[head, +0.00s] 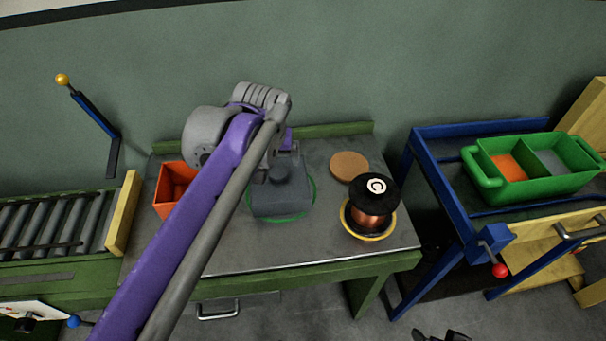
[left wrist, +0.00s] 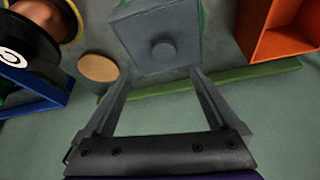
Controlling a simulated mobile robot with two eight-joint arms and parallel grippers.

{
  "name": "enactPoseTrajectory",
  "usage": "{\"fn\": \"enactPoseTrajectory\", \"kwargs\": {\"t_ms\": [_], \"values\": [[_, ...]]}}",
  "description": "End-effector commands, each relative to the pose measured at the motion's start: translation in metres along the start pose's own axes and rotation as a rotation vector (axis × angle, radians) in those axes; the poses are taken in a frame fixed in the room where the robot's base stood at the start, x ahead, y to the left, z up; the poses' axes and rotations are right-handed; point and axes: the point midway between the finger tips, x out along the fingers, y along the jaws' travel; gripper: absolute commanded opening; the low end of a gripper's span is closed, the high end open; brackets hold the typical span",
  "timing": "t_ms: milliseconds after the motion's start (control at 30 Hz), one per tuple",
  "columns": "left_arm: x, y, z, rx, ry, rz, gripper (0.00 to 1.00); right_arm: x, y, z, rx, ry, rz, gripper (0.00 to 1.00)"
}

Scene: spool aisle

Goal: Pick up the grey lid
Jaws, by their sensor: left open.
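The grey lid (head: 292,195) is square and dark grey with a round knob on top. It sits on the bench inside a green ring (head: 312,203); I cannot tell whether a box is under it. In the left wrist view, the lid (left wrist: 180,30) shows at the top centre with its knob. My left gripper (left wrist: 157,76) is open and empty, its two fingertips near the lid's near edge, one towards each side. In the head view, the purple left arm hides part of the lid and most of the gripper. A dark shape at the bottom edge may be my right gripper (head: 440,336).
An orange bin (head: 170,186) stands left of the lid. A cork disc (head: 349,166) and a copper spool (head: 371,213) in a yellow ring are to the right. A green ledge (head: 335,130) runs along the bench's back. A green tote (head: 490,178) sits on a blue cart.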

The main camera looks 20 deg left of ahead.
Motion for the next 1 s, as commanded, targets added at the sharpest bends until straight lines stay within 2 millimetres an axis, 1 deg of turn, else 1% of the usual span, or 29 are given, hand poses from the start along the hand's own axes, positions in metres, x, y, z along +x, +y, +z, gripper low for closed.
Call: {"fn": "enactPoseTrajectory", "kwargs": {"t_ms": [67,300,533,700,800,900,1000], "values": [[0.007,-0.001,-0.002,-0.004,0.0,-0.002,0.94,0.002,0.0,0.001,0.0,-0.001,0.0,0.87],[0.045,-0.001,-0.002,-0.004,-0.001,-0.003,0.94,0.008,0.0,0.005,0.0,-0.003,0.0,0.87],[0.062,-0.002,-0.002,-0.003,0.0,-0.002,0.94,0.011,0.0,0.006,0.0,-0.004,0.0,0.87],[0.089,-0.005,-0.002,-0.003,-0.001,-0.002,0.94,0.017,0.0,0.009,0.0,-0.006,0.0,0.87],[0.101,-0.005,-0.002,-0.003,-0.001,-0.001,0.94,0.019,0.0,0.01,0.0,-0.007,0.0,0.87],[0.107,-0.005,-0.002,-0.003,-0.001,-0.001,0.94,0.019,0.0,0.01,0.0,-0.007,0.0,0.87],[0.108,-0.005,-0.002,-0.003,0.0,-0.001,0.94,0.019,0.0,0.01,0.0,-0.007,0.0,0.87]]}}
